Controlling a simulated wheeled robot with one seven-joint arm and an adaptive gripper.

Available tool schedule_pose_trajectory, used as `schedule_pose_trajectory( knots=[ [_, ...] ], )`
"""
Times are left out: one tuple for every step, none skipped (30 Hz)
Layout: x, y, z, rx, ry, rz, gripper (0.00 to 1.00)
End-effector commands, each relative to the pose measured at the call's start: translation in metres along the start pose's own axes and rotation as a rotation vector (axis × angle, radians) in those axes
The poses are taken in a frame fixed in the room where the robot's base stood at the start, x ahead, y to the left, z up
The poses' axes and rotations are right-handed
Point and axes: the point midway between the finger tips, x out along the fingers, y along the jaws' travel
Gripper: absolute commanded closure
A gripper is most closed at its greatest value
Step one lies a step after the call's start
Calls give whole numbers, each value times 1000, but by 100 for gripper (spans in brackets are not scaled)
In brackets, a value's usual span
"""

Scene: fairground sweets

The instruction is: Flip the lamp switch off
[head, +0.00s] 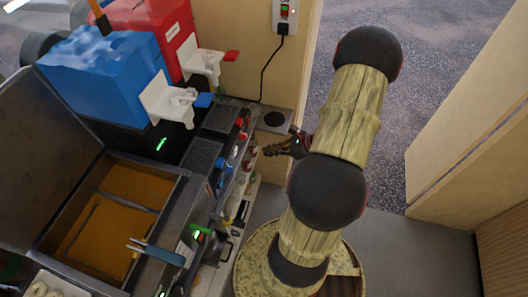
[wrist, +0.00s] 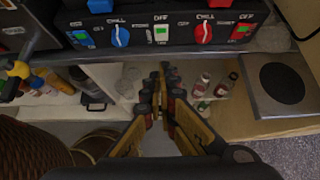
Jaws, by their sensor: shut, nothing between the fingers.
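My gripper (head: 280,150) is shut and empty. In the wrist view its fingertips (wrist: 164,84) meet just below the front of a black control panel (wrist: 183,46), apart from it as far as I can tell. A white wall box (head: 285,14) with a red switch shows in the head view. I cannot tell which switch is the lamp's.
A blue machine (head: 115,85) and a red machine (head: 160,25) with white spouts stand on the counter. An open fryer (head: 120,215) is nearer. Small bottles (wrist: 202,85) stand on a shelf below the panel. A round hotplate (wrist: 283,83) lies at right. The floor (head: 415,250) is clear.

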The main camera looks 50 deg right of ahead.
Motion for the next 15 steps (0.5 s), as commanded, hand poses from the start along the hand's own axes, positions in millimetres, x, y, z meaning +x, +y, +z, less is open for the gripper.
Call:
schedule_pose_trajectory(
  knots=[
    [11,2,-1,-2,0,6,100],
    [16,1,-1,-1,0,5,100],
    [24,2,-1,-1,0,6,100],
    [31,2,-1,0,0,6,100],
    [37,3,-2,0,1,7,100],
    [45,2,-1,-1,0,6,100],
    [50,2,-1,-2,0,6,100],
    [56,2,-1,-1,0,5,100],
    [64,2,-1,-1,0,6,100],
    [70,2,-1,0,0,6,100],
    [76,3,-2,-1,0,7,100],
    [83,2,-2,-1,1,5,100],
    [87,2,1,-3,1,5,100],
    [89,1,6,-5,1,4,100],
    [93,1,11,-4,1,3,100]
  ],
)
